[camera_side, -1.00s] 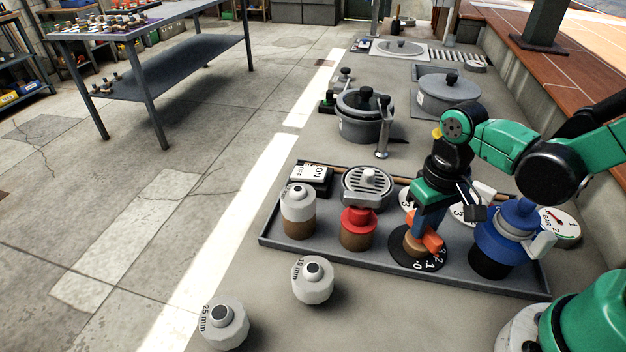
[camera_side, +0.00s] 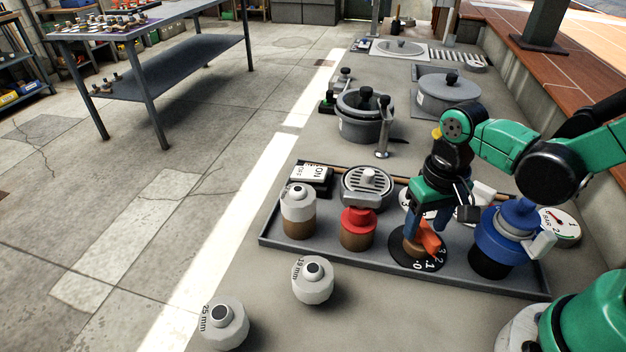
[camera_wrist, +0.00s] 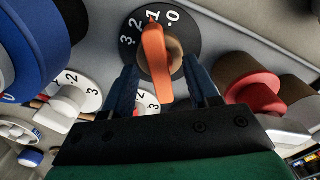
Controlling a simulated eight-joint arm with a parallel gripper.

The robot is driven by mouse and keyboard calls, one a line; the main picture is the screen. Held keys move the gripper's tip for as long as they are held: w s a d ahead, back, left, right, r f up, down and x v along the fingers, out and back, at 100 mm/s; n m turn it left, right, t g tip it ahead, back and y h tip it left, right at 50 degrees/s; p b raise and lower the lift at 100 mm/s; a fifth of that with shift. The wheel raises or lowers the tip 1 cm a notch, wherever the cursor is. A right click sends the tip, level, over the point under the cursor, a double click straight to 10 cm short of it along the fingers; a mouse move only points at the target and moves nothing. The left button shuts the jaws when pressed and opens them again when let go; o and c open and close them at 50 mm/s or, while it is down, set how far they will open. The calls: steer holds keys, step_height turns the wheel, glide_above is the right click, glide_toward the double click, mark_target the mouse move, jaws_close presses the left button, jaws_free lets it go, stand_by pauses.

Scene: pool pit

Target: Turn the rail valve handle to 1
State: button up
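The rail valve's black dial (camera_wrist: 188,38), marked 0, 1, 2 and 3, fills the upper middle of the wrist view. Its orange handle (camera_wrist: 155,60) lies across it over a brown hub, with the far end beside the 1. In the side view the handle (camera_side: 429,240) shows above the dial (camera_side: 405,258), partly hidden by my gripper. My gripper (camera_wrist: 163,90) is open, with one blue finger on each side of the handle and visible gaps to both. In the side view my gripper (camera_side: 428,228) points down at this valve.
A blue-capped valve (camera_side: 505,235) stands close right of the dial, and a red-collared valve (camera_side: 358,228) close left. White numbered dials (camera_wrist: 88,85) are nearby. All stand in a grey tray (camera_side: 375,262). Loose white knobs (camera_side: 313,280) lie in front.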

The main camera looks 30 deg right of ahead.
mark_target(426, 226)
steer(key=shift+r, duration=2.8)
steer(key=w+r+n+t, duration=0.1)
steer(key=t, duration=0.1)
steer(key=d+r+n+t, duration=0.1)
steer(key=t, duration=0.1)
steer(key=w+r+n+t, duration=0.1)
steer(key=r+t, duration=0.1)
steer(key=t, duration=0.1)
steer(key=shift+w+d, duration=0.15)
steer(key=shift+w, duration=0.2)
